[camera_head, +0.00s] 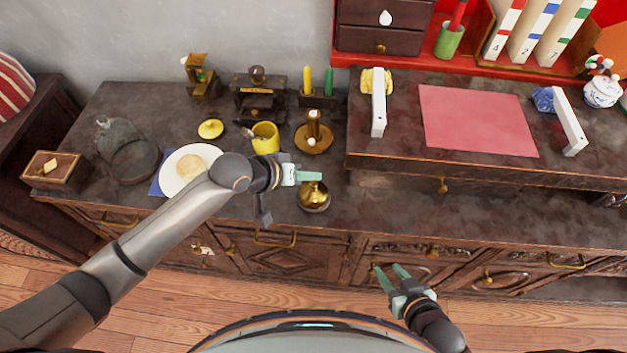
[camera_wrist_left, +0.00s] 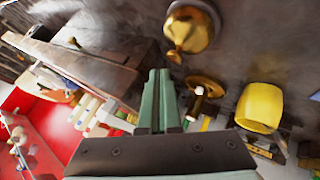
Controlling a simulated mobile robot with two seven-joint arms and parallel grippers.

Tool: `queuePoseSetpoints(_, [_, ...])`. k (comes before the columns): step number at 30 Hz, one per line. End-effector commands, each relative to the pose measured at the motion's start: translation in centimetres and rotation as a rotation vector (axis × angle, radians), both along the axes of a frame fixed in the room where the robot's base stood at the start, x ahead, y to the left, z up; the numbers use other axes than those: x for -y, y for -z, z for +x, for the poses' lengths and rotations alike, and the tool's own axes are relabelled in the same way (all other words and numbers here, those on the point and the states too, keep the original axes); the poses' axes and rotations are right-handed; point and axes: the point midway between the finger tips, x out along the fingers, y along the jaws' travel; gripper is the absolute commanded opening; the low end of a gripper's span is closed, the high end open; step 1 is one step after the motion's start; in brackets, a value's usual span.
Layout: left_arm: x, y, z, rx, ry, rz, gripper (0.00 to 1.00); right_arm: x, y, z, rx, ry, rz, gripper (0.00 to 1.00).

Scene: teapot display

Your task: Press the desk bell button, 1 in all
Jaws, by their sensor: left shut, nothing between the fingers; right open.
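The gold desk bell (camera_head: 313,199) stands on the dark cabinet top near its front edge. In the left wrist view the bell (camera_wrist_left: 190,30) is at the top, just beyond the fingertips and a little right of them. My left gripper (camera_head: 321,176) is shut and empty, its green fingertips lying over the far edge of the bell in the head view. They also show in the left wrist view (camera_wrist_left: 158,75), with a gap to the bell. The bell's button is hard to make out. My right gripper (camera_head: 388,270) is open and empty, in front of the cabinet.
A candle holder (camera_head: 313,138) stands behind the bell, with a yellow cup (camera_head: 265,138) to its left. A white plate (camera_head: 173,183) lies further left, partly behind my arm. A raised shelf (camera_head: 400,153) rises to the right. The cabinet top right of the bell is clear.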

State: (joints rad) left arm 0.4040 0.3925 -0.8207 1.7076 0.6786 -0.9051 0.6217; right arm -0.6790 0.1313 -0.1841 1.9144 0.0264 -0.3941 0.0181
Motion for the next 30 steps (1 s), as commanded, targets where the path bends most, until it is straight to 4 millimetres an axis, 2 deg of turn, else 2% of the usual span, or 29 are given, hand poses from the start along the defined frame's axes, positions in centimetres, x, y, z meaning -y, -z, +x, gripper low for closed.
queuePoseSetpoints(30, [0.0,1.1,0.0,0.000,0.000,0.000,0.00,0.0,0.0,0.0,-0.001,0.000,0.000,0.41])
